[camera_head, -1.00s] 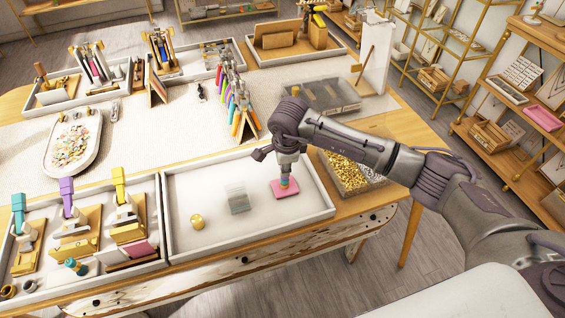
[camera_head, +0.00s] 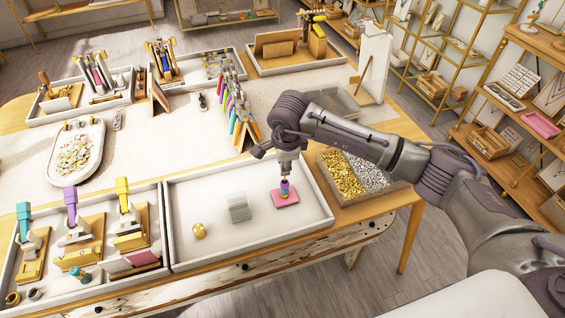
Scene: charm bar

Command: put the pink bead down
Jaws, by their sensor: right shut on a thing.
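My right gripper (camera_head: 285,179) points straight down above a flat pink pad (camera_head: 291,204) in the right part of the white tray (camera_head: 178,222). It is shut on a small purple-pink piece, which I take for the pink bead (camera_head: 284,184). Just below are small teal and gold pieces (camera_head: 284,193), standing in an upright stack on the pad. At this size I cannot tell whether the bead touches the stack. The fingers hide part of the bead. My left gripper is not in view.
A clear stack of plates (camera_head: 239,208) and a gold round piece (camera_head: 199,231) stand left of the pad. Bins of gold bits (camera_head: 340,176) and silver bits (camera_head: 371,173) are right of the tray. Three presses with teal, purple and yellow handles (camera_head: 122,200) fill the left tray.

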